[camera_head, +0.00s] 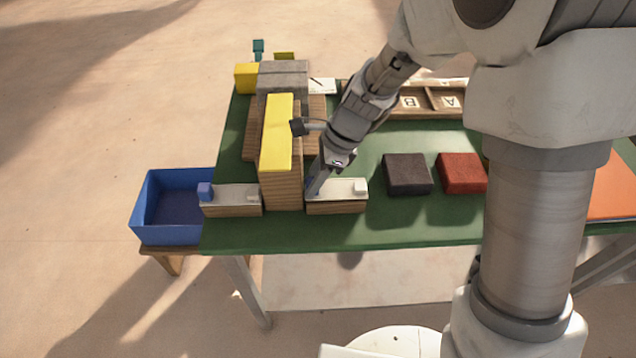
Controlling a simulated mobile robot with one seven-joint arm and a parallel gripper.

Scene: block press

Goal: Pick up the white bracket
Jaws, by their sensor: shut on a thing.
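A white bracket (338,188) lies flat along the top of a wooden block (337,207) near the table's front edge, with a small white nub at its right end. My gripper (317,188) points down at its left end, beside a small blue part, and is shut there. The fingers hide much of that end, so the exact contact is not clear. No gap shows between the bracket and the block.
A tall yellow-topped wooden block (278,135) stands close left of my gripper, with grey blocks (283,77) behind. A dark block (407,174) and a red block (461,173) lie to the right. A blue bin (170,224) stands left of the green table (420,227).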

